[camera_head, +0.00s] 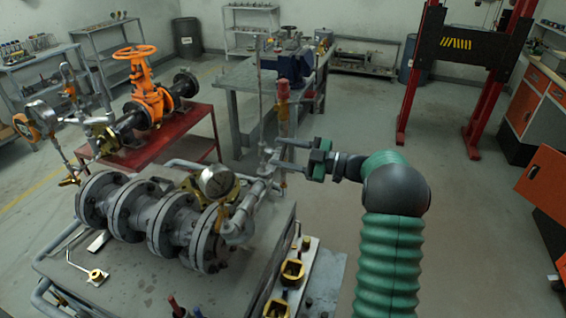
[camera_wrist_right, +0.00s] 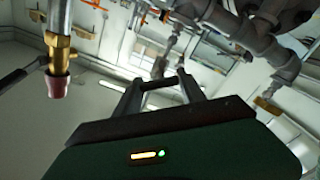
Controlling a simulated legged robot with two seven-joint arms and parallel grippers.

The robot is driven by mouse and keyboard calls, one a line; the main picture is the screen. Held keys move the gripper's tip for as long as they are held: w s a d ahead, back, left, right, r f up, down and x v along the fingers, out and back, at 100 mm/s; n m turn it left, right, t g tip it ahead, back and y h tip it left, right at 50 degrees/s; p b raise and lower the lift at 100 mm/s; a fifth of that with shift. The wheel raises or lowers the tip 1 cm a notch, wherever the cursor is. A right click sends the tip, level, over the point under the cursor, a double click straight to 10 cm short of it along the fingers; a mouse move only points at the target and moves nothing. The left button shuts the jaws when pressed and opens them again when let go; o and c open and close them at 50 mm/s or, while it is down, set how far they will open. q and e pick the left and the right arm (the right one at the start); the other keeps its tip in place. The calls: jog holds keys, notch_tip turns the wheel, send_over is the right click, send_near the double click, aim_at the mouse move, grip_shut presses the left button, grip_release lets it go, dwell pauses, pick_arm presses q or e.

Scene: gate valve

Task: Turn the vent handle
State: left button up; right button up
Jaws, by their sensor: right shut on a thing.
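My right gripper (camera_head: 279,153) comes in from the right on its green arm, at the upright pipework beside the flanged pipe assembly (camera_head: 150,222). Its two fingers reach to a small grey handle (camera_wrist_right: 166,58), seen between the fingertips in the wrist view, where the gripper (camera_wrist_right: 158,84) also shows. The gripper is shut on this handle. In the head view the handle is too small to make out clearly behind the fingers. My left gripper is not in view.
A pressure gauge (camera_head: 217,180) stands left of the gripper. A red-capped upright pipe (camera_head: 283,90) rises just above the fingers; its red end (camera_wrist_right: 58,87) shows in the wrist view. An orange handwheel valve (camera_head: 146,92) sits on a red stand.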

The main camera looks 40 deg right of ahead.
jog(key=n+b, duration=0.2)
jog(key=b, duration=0.1)
jog(key=n+b, duration=0.5)
jog(key=b, duration=0.2)
jog(key=shift+f+n, duration=0.4)
jog(key=shift+n+b, duration=0.9)
jog(key=shift+b, duration=0.1)
jog(key=shift+r, duration=0.1)
jog(key=o, duration=1.4)
jog(key=shift+c, duration=0.2)
jog(key=v, duration=1.6)
jog(key=shift+s+d, duration=0.25)
jog(key=shift+s, duration=0.1)
